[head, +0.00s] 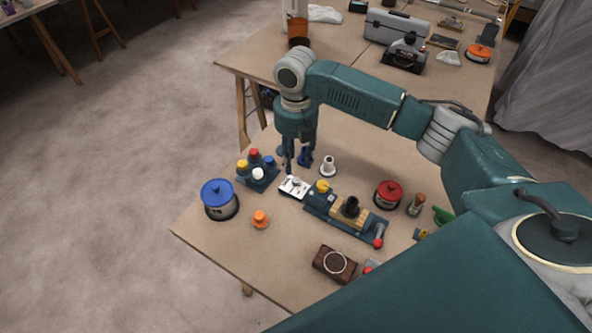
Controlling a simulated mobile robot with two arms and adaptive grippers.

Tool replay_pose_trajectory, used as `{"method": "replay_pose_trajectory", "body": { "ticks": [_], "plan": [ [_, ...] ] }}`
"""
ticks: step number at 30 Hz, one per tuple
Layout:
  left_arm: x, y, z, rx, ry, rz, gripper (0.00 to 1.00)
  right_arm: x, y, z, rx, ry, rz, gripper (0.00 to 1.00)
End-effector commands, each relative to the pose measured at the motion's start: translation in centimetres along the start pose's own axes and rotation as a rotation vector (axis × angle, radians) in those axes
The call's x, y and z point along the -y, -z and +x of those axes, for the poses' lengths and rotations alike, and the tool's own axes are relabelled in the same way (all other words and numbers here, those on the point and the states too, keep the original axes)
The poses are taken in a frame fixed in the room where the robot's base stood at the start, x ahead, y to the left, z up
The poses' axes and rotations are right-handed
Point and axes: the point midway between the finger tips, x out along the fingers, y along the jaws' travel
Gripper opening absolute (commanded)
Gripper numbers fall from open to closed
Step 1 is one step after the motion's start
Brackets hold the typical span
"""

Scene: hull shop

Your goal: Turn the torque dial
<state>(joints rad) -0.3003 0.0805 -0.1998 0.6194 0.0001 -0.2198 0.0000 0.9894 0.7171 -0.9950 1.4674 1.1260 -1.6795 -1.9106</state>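My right gripper (297,166) points down over the table, just behind a small white plate (291,190) with a dark mark on it. Its two dark fingers are apart and I see nothing between them. I cannot tell whether a fingertip touches the plate. I cannot tell for sure which thing is the torque dial. A yellow knob (322,186) sits on the left end of a long blue base (345,222), right beside the plate. A brown box (335,265) with a pale ring on its face lies near the front edge. My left gripper is not in view.
A blue-lidded pot (218,198), an orange knob (260,219) and a blue block with coloured caps (257,171) stand to the left. A white cone (328,166) is close behind the gripper. A red-lidded pot (388,194) stands right. A grey toolbox (396,26) is far back.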

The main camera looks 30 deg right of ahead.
Motion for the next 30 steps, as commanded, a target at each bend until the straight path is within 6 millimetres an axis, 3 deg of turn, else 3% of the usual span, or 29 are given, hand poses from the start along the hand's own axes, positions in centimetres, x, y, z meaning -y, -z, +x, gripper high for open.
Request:
{"method": "replay_pose_trajectory", "body": {
  "ticks": [3,9,30],
  "plan": [
    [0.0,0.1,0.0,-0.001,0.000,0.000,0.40,-0.1,-0.1,-2.2,0.002,-0.003,0.000,0.37],
    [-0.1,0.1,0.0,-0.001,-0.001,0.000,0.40,0.0,0.0,-3.9,0.001,0.000,-0.001,0.37],
    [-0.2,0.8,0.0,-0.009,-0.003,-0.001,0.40,0.0,0.1,-4.1,-0.001,0.001,-0.001,0.37]
  ]
}}
